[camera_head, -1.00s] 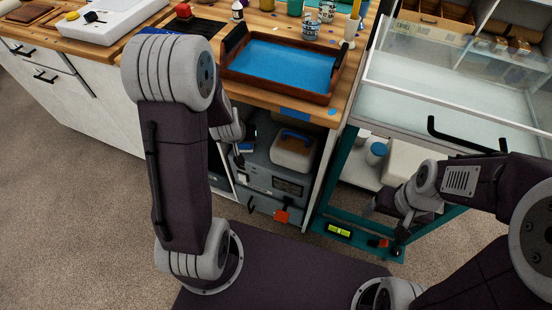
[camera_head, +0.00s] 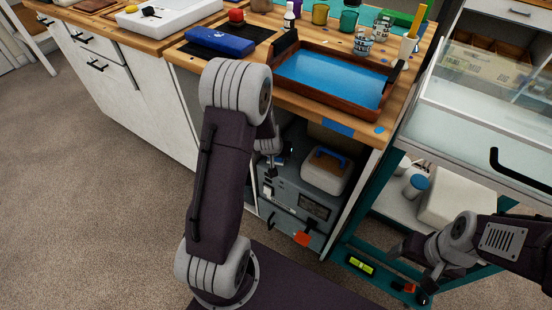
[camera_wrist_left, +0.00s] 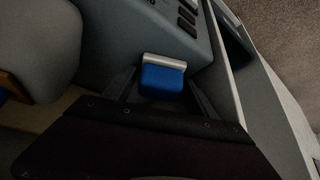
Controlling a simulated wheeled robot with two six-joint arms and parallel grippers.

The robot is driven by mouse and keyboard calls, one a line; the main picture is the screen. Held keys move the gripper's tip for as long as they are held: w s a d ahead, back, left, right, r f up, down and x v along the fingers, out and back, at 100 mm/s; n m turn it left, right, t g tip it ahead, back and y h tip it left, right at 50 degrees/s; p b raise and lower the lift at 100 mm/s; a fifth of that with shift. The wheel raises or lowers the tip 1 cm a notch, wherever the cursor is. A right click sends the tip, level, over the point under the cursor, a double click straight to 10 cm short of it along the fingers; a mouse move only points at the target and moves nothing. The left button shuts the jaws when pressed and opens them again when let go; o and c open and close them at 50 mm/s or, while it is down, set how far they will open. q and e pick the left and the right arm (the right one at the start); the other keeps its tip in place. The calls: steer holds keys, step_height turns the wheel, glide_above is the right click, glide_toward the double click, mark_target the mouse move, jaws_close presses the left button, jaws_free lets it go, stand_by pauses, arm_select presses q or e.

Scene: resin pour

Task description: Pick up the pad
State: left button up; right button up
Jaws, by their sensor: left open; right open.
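A small blue block with a pale grey band along one edge (camera_wrist_left: 162,80), which looks like the pad, is in the left wrist view on or beside a grey surface. My left gripper (camera_wrist_left: 161,92) is open, with a dark finger on each side of the block; I cannot tell whether they touch it. In the head view my left gripper (camera_head: 274,160) reaches into the open bay under the bench, partly hidden by my arm. My right gripper (camera_head: 408,272) is open and apparently empty, low before the teal frame.
A grey box with a blue handle (camera_head: 327,170) sits on a grey unit (camera_head: 300,205) right of my left gripper. The wooden bench (camera_head: 300,108) overhangs it, holding a blue-filled tray (camera_head: 335,76) and a blue case (camera_head: 220,41). A teal frame (camera_head: 350,250) stands right.

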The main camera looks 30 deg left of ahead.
arm_select(q)
steer(key=c, duration=1.1)
steer(key=shift+r, duration=0.15)
steer(key=shift+c, duration=0.2)
steer(key=r+p, duration=0.4)
steer(key=r, duration=0.1)
steer(key=shift+d+p, duration=0.2)
steer(key=shift+p, duration=0.1)
steer(key=s+d+r+p, duration=0.5)
steer(key=s+d+p, duration=0.1)
steer(key=d, duration=0.3)
steer(key=shift+s+d+r, duration=0.15)
steer(key=shift+s+r, duration=0.2)
steer(key=shift+r, duration=0.05)
